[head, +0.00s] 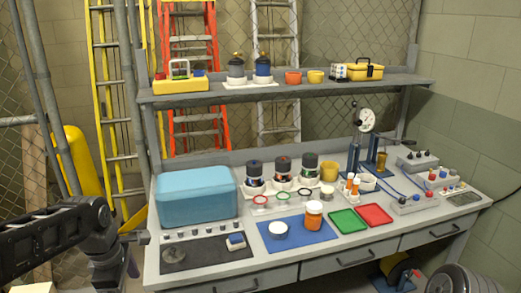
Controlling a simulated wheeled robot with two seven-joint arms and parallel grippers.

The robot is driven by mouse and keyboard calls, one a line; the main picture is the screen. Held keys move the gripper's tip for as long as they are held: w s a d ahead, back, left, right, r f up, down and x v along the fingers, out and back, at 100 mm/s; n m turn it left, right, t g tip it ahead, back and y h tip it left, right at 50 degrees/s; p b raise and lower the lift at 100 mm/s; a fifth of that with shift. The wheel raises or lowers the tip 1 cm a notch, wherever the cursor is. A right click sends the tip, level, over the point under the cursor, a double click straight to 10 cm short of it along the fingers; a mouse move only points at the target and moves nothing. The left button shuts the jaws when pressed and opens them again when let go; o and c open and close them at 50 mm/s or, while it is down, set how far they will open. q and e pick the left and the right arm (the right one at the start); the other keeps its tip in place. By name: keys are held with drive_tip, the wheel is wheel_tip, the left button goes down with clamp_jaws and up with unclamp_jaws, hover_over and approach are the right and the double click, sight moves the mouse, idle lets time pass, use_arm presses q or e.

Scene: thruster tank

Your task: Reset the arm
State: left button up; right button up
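My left arm (50,236) comes in from the left edge as a dark link. It bends at a joint in front of the workbench's left end, and a grey part goes down towards the bottom edge. I see no gripper fingers on it, so my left gripper is out of view. My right arm and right gripper are not in view.
The grey workbench (220,275) holds a blue box (195,193), a blue mat (268,240), an orange jar (313,214), green (348,221) and red (375,215) trays and several dark canisters. A shelf (215,94) runs above. Ladders stand behind.

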use_arm(q)
drive_tip(key=w+d+f+m+t+h, duration=0.2)
drive_tip(key=w+d+f+m+t, duration=0.1)
drive_tip(key=w+d+f+m, duration=0.45)
drive_tip(key=s+d+f+m, duration=0.4)
drive_tip(key=d+f+m, duration=0.4)
drive_tip(key=f, duration=0.5)
drive_tip(key=s+d+f+m+g+h, duration=0.1)
drive_tip(key=s+d+f+g, duration=0.1)
drive_tip(key=s+d+f, duration=0.2)
drive_tip(key=s+d+f+m+g+h, duration=0.1)
drive_tip(key=s+d+f, duration=0.4)
drive_tip(key=s+f, duration=0.6)
drive_tip(key=s+m+g, duration=0.1)
drive_tip(key=s, duration=0.6)
drive_tip(key=shift+d, duration=0.3)
